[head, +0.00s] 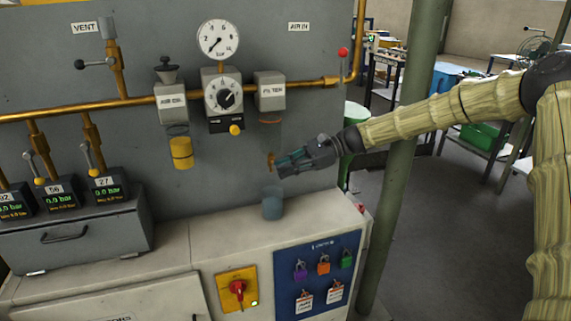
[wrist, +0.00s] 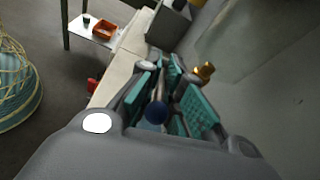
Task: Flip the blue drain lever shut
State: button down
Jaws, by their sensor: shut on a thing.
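The blue drain lever shows in the wrist view as a dark blue ball end (wrist: 155,112) on a thin stem. It lies between the teal pads of my gripper (wrist: 178,100), which is shut on it. In the head view my gripper (head: 284,165) is just below the filter (head: 270,92) and its clear bowl (head: 267,138). A small brass drain fitting (head: 270,160) shows at the fingertips, and it also appears beside them in the wrist view (wrist: 205,70). The lever is hidden behind the fingers in the head view, so its angle is unclear there.
A translucent blue-grey cup (head: 272,205) stands on the cabinet top (head: 225,232) below my gripper. The grey panel (head: 150,60) carries a gauge, regulator and brass pipe close behind. A green post (head: 400,150) stands right of the cabinet, near my forearm.

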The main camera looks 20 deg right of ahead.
jog(key=c, duration=1.6)
grip_release()
jog(key=shift+f+b, duration=0.3)
jog(key=shift+b, duration=0.5)
jog(key=shift+f+y+b, duration=0.1)
jog(key=shift+y+b, duration=0.2)
jog(key=shift+b, duration=0.15)
jog(key=shift+f+y+b, duration=0.1)
jog(key=shift+y+b, duration=0.2)
jog(key=shift+b, duration=0.45)
jog(key=y+b, duration=0.2)
jog(key=b, duration=0.3)
jog(key=shift+f, duration=0.2)
